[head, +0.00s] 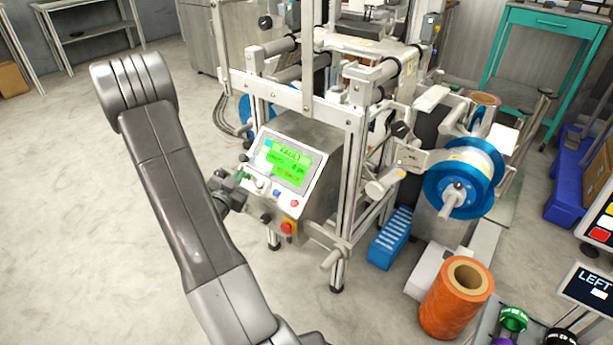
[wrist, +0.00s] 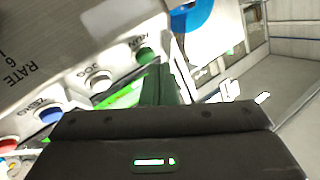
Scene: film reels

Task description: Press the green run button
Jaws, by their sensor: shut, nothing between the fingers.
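The green run button (wrist: 145,55) is at the right end of a row of buttons on the machine's tilted control panel (wrist: 60,40). In the wrist view my gripper (wrist: 160,75) is shut and empty, its fingertips beside and just below the green button. I cannot tell whether they touch it. In the head view my gripper (head: 256,182) is at the left lower side of the panel, below the lit green screen (head: 287,160). The green button is not distinguishable there, apparently hidden by the gripper.
A white jog button (wrist: 98,80), a blue zero button (wrist: 50,114) and a red button (wrist: 8,145) share the row. A red stop knob (head: 287,228) sits lower on the panel. A blue reel (head: 462,182) and orange roll (head: 455,298) are right. Open floor lies left.

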